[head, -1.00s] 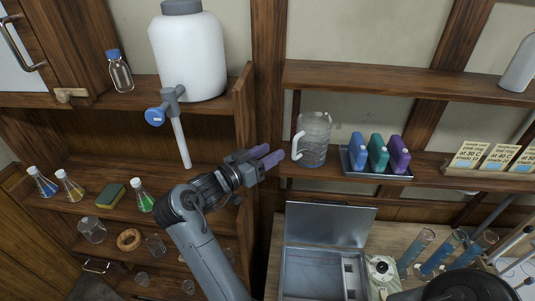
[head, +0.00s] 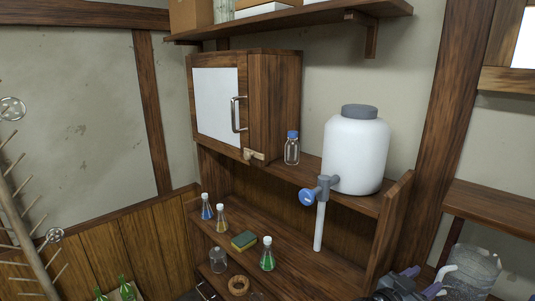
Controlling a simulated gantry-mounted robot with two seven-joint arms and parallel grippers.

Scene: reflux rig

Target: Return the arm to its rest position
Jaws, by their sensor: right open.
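My right gripper (head: 422,281) shows at the bottom right edge of the head view, with purple fingertips. It is open, with nothing seen between its fingers. Its fingertips point toward the handle side of a clear glass jug (head: 474,272), which is cut off by the lower edge. I cannot tell the exact gap between them. Most of my right arm is below the picture. My left gripper is not in view.
A white tank (head: 355,152) with a blue-knobbed tap (head: 308,197) stands on the shelf, its pipe hanging down left of the gripper. A capped bottle (head: 292,150), flasks, a sponge (head: 244,240) and a cork ring (head: 238,285) stand further left. A wall cabinet (head: 217,100) is behind.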

